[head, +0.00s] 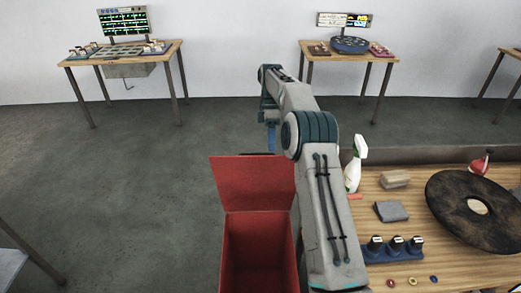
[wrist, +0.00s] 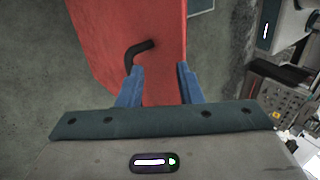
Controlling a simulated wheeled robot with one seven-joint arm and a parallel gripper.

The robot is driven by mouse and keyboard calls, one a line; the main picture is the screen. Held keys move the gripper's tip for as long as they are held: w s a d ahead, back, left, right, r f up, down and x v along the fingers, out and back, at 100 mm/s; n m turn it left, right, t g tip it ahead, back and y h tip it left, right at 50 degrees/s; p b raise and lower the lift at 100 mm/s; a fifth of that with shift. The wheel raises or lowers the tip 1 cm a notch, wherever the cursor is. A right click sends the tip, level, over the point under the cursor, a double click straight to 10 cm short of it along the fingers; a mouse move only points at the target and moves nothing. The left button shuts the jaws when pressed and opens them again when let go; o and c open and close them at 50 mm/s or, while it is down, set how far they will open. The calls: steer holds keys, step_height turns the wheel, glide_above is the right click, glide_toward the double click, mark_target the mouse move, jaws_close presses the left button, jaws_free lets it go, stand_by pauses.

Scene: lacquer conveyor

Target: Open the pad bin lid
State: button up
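The red pad bin (head: 259,250) stands left of the workbench, its inside visible from above. Its red lid (head: 252,183) is raised, standing up at the bin's far edge. In the wrist view the red lid (wrist: 110,45) fills the upper middle, with a bent black handle (wrist: 139,52) on it. My gripper (wrist: 158,80) is open, its two blue fingers apart with nothing held between them. The handle is just beyond the left fingertip; I cannot tell whether they touch. In the head view my gripper's blue fingers (head: 271,139) hang beyond the lid, partly hidden by my arm.
The workbench (head: 455,262) on the right holds a spray bottle (head: 354,165), a large dark disc (head: 448,192), a grey block (head: 391,211) and a blue rack (head: 392,249). Two tables with screens stand at the back wall.

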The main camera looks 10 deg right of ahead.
steer(key=s+d+r+b, duration=0.1)
steer(key=s+d+r, duration=0.2)
steer(key=d, duration=0.3)
steer(key=shift+r+b, duration=0.3)
steer(key=shift+r, duration=0.3)
steer(key=shift+d, duration=0.1)
